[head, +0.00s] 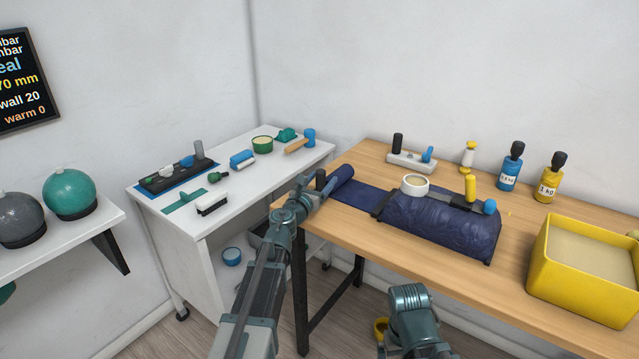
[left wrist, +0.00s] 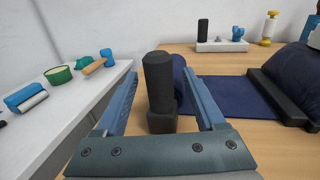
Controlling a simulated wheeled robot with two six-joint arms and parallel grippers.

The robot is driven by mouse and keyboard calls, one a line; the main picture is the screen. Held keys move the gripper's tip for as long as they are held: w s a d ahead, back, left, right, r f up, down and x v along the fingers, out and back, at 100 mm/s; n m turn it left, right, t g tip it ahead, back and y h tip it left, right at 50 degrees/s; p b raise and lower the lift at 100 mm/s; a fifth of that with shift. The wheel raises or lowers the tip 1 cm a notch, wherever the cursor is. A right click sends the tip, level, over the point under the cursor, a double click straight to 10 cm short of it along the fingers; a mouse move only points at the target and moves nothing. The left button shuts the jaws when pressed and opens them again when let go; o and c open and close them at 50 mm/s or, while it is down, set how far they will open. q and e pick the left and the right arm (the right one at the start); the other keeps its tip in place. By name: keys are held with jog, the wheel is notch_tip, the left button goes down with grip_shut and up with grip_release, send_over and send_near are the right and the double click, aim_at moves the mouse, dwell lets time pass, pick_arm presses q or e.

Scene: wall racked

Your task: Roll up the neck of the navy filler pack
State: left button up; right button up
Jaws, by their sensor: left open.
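The navy filler pack (head: 440,226) lies on the wooden table, plump at the right. Its flat neck (head: 361,195) runs left from a black bar (left wrist: 277,97). At the neck's far left end is a navy roll (head: 342,177), which also shows in the left wrist view (left wrist: 179,66). A dark upright handle (left wrist: 159,83) on a dark block stands at the roll's near end. My left gripper (head: 322,187) is open at the table's left edge, with the handle between its fingers in the left wrist view (left wrist: 160,90). Contact with the handle cannot be told. My right gripper is not in view.
A yellow bin (head: 540,268) stands at the right, bottles (head: 511,172) behind. A white bench (head: 222,212) with tools is left, across a gap.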

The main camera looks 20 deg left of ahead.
pick_arm(q)
grip_shut()
dwell(0.3)
jog(key=shift+s+d, duration=0.7)
jog(key=shift+d, duration=1.2)
jog(key=shift+s+d, duration=0.65)
jog(key=shift+d, duration=1.25)
jog(key=shift+s+d, duration=0.7)
jog(key=shift+d, duration=1.2)
grip_release()
